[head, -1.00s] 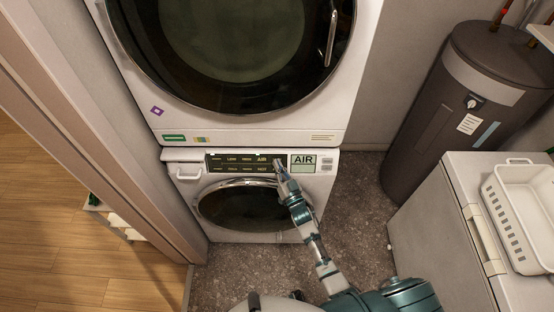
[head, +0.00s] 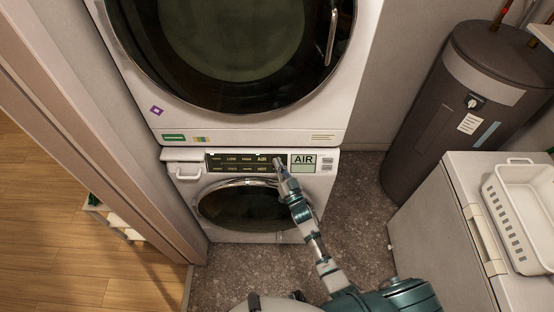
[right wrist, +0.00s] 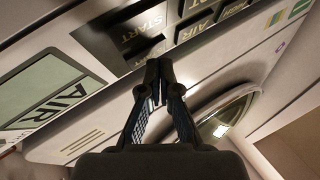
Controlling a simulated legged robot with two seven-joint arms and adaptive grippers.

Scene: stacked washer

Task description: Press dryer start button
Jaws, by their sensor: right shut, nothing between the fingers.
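The stacked washer and dryer unit fills the middle of the head view, with a dark control panel (head: 232,163) between its two round doors. An AIR display (head: 303,160) sits at the panel's right end. My right gripper (head: 278,163) is shut and empty at the panel's right part, just left of the display. In the right wrist view its closed fingertips (right wrist: 158,75) are at a dark key beside a START label (right wrist: 142,28). I cannot tell whether they touch or press it. The AIR display (right wrist: 50,95) is at left there. My left gripper is not in view.
The large upper door (head: 230,40) is shut above the panel and the smaller lower door (head: 240,205) is below it. A dark water heater tank (head: 465,110) and a white chest with a basket (head: 520,215) stand at right. A wooden door frame is at left.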

